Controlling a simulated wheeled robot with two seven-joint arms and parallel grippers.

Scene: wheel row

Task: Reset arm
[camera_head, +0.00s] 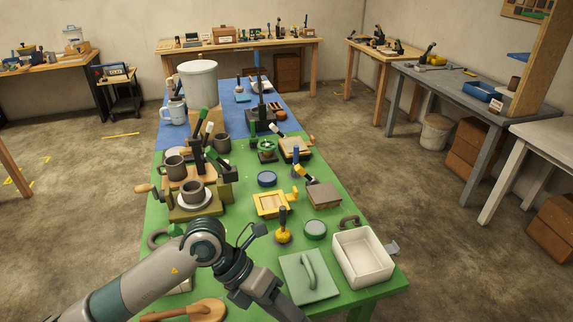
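My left arm (150,277) comes in from the lower left over the near end of the green table. It bends at a grey and teal joint (207,238), and its dark forward part (268,291) runs down and right out of the bottom edge. The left gripper is beyond that edge, so its fingers do not show. My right arm and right gripper are not in view. The arm hides part of the table's near left corner.
A white bucket (197,80) stands farther back. Floor right of the table is open.

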